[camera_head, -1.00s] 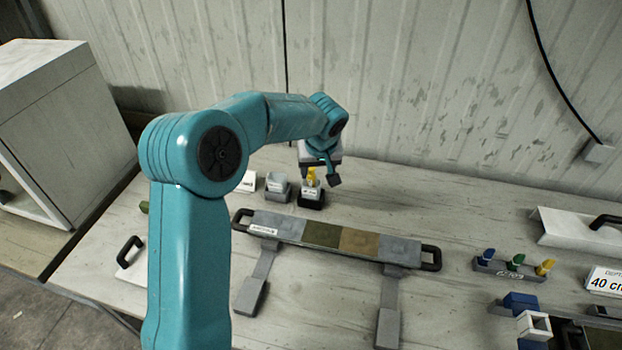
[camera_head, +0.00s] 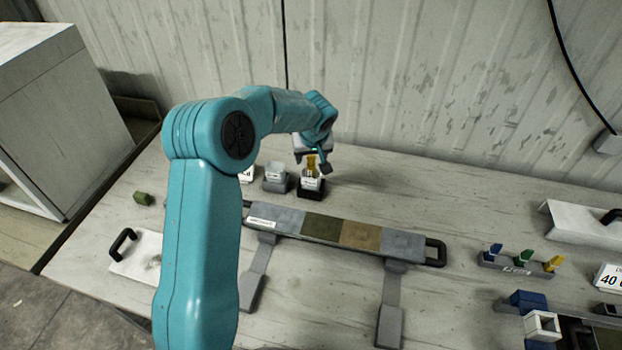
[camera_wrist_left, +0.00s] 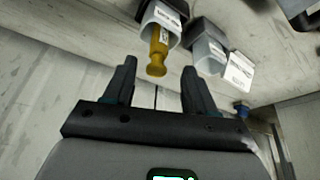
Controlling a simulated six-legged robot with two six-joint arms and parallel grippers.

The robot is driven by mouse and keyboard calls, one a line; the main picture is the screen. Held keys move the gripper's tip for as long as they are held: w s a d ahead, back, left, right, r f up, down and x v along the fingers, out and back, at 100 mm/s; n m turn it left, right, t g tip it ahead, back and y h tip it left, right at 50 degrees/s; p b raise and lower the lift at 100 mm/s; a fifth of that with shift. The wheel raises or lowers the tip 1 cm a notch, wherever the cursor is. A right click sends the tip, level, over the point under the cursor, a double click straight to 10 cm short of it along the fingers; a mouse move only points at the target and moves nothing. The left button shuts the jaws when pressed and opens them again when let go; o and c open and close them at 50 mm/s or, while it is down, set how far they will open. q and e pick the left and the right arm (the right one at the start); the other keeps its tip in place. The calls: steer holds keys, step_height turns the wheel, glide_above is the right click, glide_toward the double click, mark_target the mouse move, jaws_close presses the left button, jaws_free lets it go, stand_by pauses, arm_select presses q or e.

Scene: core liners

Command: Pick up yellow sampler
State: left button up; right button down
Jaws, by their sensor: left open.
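A yellow sampler (camera_head: 311,168) stands in a small white cup (camera_head: 311,183) on a dark base, at the back of the bench. In the left wrist view the sampler (camera_wrist_left: 158,50) sticks out of the labelled white cup (camera_wrist_left: 165,18), with its knob towards my gripper. My left gripper (camera_head: 318,160) is above the cup. In the wrist view its open fingers (camera_wrist_left: 158,72) are on either side of the line to the knob, with nothing held. Contact with the sampler cannot be told. My right gripper is not in view.
A grey cup (camera_head: 276,177) stands just left of the white cup. A long core tray (camera_head: 285,219) lies in front. A rack (camera_head: 505,265) at the right holds blue, green and yellow pieces. A small green block (camera_head: 144,198) lies at the left.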

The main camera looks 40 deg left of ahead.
mark_target(311, 157)
arm_select(q)
steer(key=shift+f, duration=0.1)
steer(key=shift+w+a+f+p, duration=0.35)
steer(key=shift+f+p, duration=0.3)
steer(key=shift+p, duration=0.3)
steer(key=x, duration=0.3)
steer(key=shift+w+a+f, duration=0.25)
steer(key=shift+w, duration=0.1)
steer(key=shift+s+d+r, duration=0.25)
steer(key=shift+r, duration=0.05)
steer(key=c, duration=0.4)
steer(key=shift+w+a+f, duration=0.15)
jaws_close()
